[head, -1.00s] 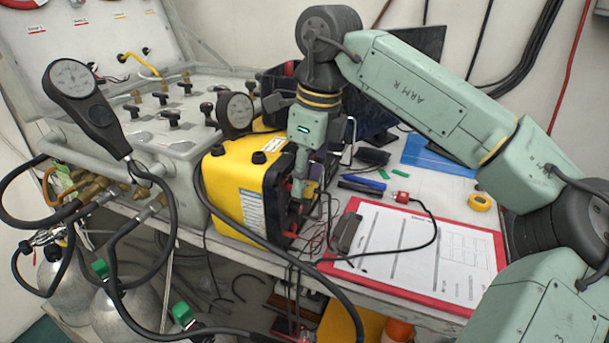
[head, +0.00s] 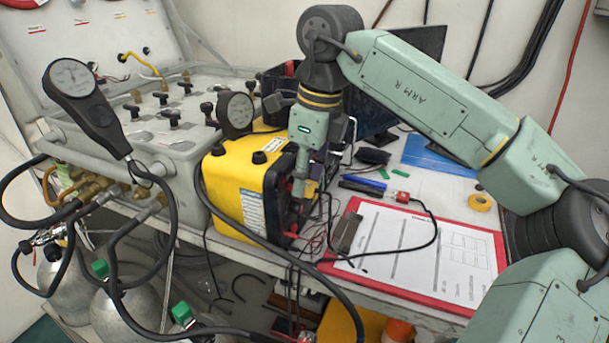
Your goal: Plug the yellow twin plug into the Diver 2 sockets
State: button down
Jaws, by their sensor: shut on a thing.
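My gripper (head: 298,194) points down in front of the dark right-hand face of the yellow box (head: 232,185). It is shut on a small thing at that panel. The fingertips and what they hold are too small and dark to make out, so I cannot tell whether it is the yellow twin plug or whether it touches a socket. The sockets and any Diver 2 label on that face are not readable from here. Thin red and black leads (head: 309,235) hang below the gripper beside the box.
A red clipboard (head: 472,300) with paper lies right of the box; a red plug (head: 402,197) on a black cable lies at its top edge. A yellow tape roll (head: 480,202) is farther right. The grey valve panel (head: 185,145) with gauges stands left. A black hose crosses the box's front.

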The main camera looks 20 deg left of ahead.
jog(key=shift+d, duration=0.25)
jog(key=shift+d, duration=0.7)
jog(key=shift+d, duration=0.1)
jog(key=shift+s+d, duration=0.1)
jog(key=shift+d, duration=0.65)
jog(key=shift+s, duration=0.1)
